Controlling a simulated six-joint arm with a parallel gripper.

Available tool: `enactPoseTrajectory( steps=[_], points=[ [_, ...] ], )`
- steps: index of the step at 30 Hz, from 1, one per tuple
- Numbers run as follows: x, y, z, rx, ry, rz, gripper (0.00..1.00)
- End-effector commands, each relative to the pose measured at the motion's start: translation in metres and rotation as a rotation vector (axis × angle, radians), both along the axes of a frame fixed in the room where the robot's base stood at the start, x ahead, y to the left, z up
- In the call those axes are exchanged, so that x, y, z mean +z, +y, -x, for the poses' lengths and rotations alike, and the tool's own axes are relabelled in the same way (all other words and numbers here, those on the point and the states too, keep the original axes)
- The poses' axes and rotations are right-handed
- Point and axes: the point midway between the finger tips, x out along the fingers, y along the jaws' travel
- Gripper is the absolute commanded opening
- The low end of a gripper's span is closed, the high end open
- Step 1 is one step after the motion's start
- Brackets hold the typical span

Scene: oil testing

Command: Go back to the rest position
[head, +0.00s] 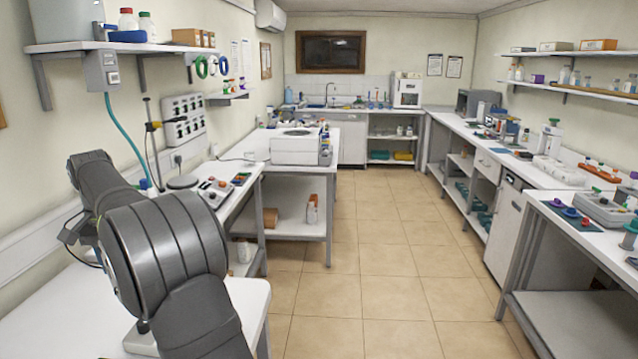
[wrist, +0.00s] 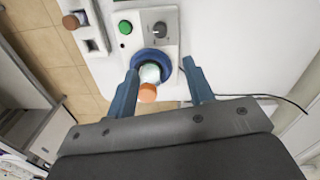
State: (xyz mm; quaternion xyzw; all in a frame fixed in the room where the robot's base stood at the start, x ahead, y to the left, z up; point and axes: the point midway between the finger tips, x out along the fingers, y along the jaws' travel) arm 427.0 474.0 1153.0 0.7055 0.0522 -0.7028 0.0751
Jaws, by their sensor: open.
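My gripper (wrist: 160,68) shows in the wrist view with its two blue fingers spread apart. Between them, a small clear bottle with an orange cap (wrist: 147,93) stands at a blue round holder (wrist: 138,61) on a light grey device (wrist: 166,18). Gaps show on both sides of the bottle, so the fingers do not appear to grip it. The device has a green button (wrist: 125,27) and a black knob (wrist: 160,28). In the head view my arm fills the lower left, and my gripper is out of sight there.
A white bench top (head: 90,300) lies under my arm. A bench with a white box-shaped instrument (head: 295,150) stands beyond it. A shelf (head: 95,43) hangs above left. Long benches (head: 470,130) line the right wall. The tiled floor (head: 375,240) between is clear. A black cable (wrist: 270,97) runs near the right finger.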

Motion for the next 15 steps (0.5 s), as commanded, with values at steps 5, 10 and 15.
enactPoseTrajectory(
  steps=[5,10,15],
  points=[
    [-0.032,-0.002,0.0,0.0,0.002,0.003,0.48],
    [-0.067,-0.003,0.0,0.0,0.004,0.005,0.48],
    [-0.1,-0.004,0.0,0.0,0.002,0.003,0.48]
  ],
)
